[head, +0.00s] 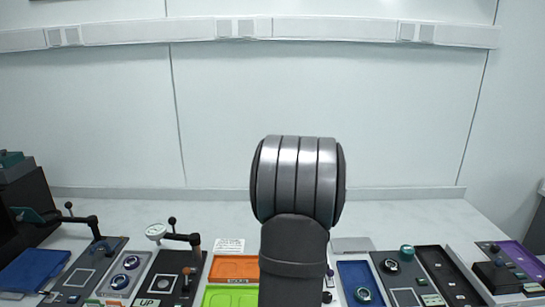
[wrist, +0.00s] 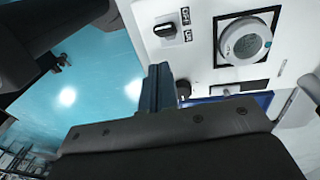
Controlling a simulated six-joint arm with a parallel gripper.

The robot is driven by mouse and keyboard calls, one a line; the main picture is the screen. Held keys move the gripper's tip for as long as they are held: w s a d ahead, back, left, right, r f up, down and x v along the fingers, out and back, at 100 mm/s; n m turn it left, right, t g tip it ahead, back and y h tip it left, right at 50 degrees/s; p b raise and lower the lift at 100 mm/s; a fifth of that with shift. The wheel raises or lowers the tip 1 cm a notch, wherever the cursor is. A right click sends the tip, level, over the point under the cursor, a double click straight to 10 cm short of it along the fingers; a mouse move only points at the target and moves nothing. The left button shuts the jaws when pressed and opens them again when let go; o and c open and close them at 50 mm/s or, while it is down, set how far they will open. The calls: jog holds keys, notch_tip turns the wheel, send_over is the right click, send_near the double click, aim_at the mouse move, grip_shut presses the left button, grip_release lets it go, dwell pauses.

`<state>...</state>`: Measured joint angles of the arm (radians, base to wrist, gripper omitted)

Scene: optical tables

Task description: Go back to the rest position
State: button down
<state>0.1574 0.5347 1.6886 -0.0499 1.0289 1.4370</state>
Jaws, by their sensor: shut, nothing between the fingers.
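My gripper (wrist: 157,84) shows in the wrist view as dark blue-grey fingers pressed together, with nothing held. It points toward the edge of a white panel (wrist: 203,50). The panel carries a black knob (wrist: 164,30) marked OFF and ON and a round white dial (wrist: 245,42) in a black frame. A smaller black knob (wrist: 183,90) is beside the fingertips; I cannot tell whether they touch. In the head view my arm stands upright in the middle and hides the gripper.
A pale bench carries a row of modules: a blue tray (head: 34,270), a lever with a white gauge (head: 156,232), an orange tray (head: 233,267), a green tray (head: 229,297) and a black tray (head: 449,274). A purple panel (head: 524,262) is at right. The bench behind them is mostly clear.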

jog(key=d+y, duration=0.1)
jog(key=w+d+t+y, duration=0.1)
jog(key=d, duration=0.1)
jog(key=shift+r, duration=0.15)
notch_tip(320, 180, up, 6)
jog(key=d, duration=0.1)
jog(key=shift+r, duration=0.2)
jog(key=shift+w, duration=0.1)
